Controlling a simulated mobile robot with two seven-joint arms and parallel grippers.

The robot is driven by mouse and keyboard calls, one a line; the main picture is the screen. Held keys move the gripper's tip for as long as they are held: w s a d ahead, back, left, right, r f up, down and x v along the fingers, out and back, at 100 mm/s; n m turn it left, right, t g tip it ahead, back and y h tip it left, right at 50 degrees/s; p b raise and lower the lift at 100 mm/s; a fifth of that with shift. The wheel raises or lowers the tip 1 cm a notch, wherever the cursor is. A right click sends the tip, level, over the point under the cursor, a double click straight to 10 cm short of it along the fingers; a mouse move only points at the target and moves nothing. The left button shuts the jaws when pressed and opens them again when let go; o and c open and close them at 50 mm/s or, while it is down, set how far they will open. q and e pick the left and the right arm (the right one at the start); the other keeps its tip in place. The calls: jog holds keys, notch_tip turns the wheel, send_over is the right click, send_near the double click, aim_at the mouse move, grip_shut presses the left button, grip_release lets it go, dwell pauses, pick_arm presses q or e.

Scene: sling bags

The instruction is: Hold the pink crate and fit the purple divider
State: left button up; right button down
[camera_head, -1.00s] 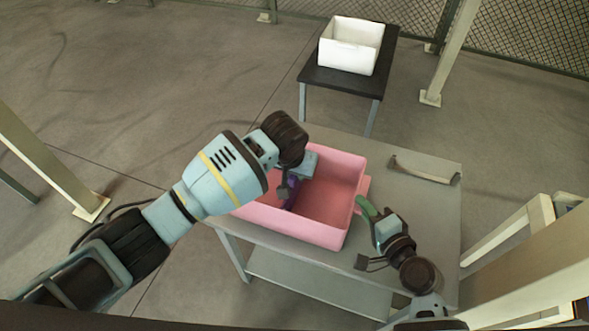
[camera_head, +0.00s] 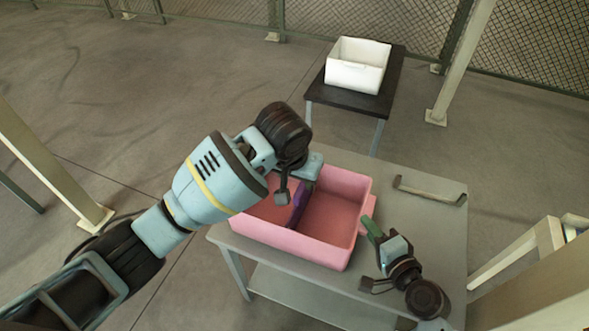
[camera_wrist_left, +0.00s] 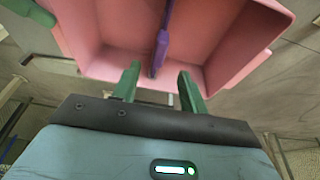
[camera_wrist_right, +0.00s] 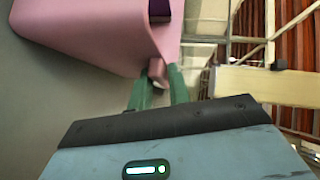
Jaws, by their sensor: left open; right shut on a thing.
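The pink crate (camera_head: 318,248) stands on the grey table. The purple divider (camera_head: 298,207) is inside it, and shows upright across the interior in the left wrist view (camera_wrist_left: 163,40). Whether its ends sit fully in place cannot be told. My left gripper (camera_head: 308,178) is over the crate. Its green fingers (camera_wrist_left: 158,84) are open, apart from the divider, one on each side of its near end in the picture. My right gripper (camera_head: 373,230) is shut on the small pink tab (camera_wrist_right: 157,68) on the crate's right side.
A grey handle-like bar (camera_head: 430,191) lies on the table (camera_head: 408,210) right of the crate. A white bin (camera_head: 357,66) stands on a black table (camera_head: 322,96) behind. A beige post (camera_head: 22,150) is at left. The table's back right is mostly clear.

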pick_arm(q)
jog(key=shift+v, duration=1.95)
pick_arm(e)
jog(key=shift+f, duration=0.1)
jog(key=c, duration=1.2)
grip_release()
jog(key=shift+c, duration=0.2)
jog(key=v, duration=1.2)
